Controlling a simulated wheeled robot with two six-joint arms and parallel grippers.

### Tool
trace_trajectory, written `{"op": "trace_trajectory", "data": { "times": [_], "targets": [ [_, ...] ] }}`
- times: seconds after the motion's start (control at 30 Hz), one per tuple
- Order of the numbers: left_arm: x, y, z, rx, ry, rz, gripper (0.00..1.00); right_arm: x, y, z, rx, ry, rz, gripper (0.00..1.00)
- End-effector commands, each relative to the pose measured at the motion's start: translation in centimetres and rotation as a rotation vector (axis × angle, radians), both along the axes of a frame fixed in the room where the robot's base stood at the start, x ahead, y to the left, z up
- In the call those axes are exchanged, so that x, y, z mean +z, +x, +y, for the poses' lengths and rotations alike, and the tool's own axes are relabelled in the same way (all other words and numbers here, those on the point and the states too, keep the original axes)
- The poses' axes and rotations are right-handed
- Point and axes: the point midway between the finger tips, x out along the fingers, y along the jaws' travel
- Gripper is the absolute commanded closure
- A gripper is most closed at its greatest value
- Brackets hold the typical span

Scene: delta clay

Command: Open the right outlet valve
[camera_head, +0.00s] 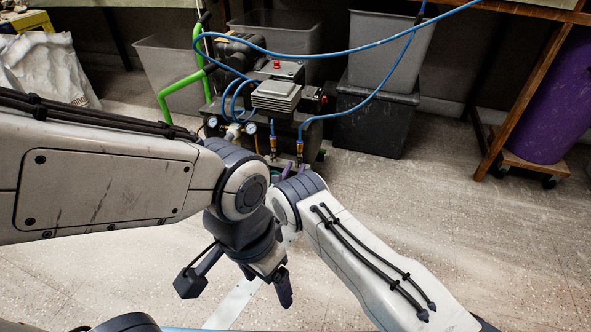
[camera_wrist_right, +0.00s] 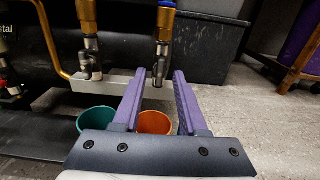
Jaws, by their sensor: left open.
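The right outlet valve (camera_wrist_right: 162,62) hangs below a brass fitting with a blue top. In the right wrist view, its lower metal part shows between the fingertips of my right gripper (camera_wrist_right: 160,74). The gripper is open, one purple finger on each side; I cannot tell whether they touch the valve. In the head view, the right brass outlet (camera_head: 299,148) is on the compressor, just above the purple fingertips of my right gripper (camera_head: 294,169). My left gripper (camera_head: 237,288) is open and empty, low over the floor. The left outlet valve (camera_wrist_right: 92,62) stands beside the right one.
A green cup (camera_wrist_right: 97,117) and an orange cup (camera_wrist_right: 154,122) stand below the outlets, partly hidden by my gripper. A blue hose (camera_head: 350,104) runs up from the right outlet. A black crate (camera_head: 375,118) stands behind right. The floor at right is clear.

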Motion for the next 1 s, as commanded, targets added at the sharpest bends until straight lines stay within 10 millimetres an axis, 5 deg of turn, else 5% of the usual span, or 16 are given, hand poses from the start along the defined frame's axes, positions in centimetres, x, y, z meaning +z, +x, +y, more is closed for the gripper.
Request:
{"op": "trace_trajectory", "data": {
  "times": [0.27, 0.7, 1.0],
  "targets": [
    [0.5, 0.0, 0.0, 0.0, 0.0, 0.0, 0.2, 0.2, -0.5, 0.2, 0.001, 0.001, 0.0, 0.58],
    [5.0, 0.0, 0.0, 0.0, 0.0, 0.0, 0.2, 0.4, -8.0, 2.6, 0.003, -0.002, 0.002, 0.58],
    [5.6, 0.0, 0.0, 0.0, 0.0, 0.0, 0.2, 0.1, -10.0, 3.3, 0.0, 0.0, 0.0, 0.58]
  ]
}}
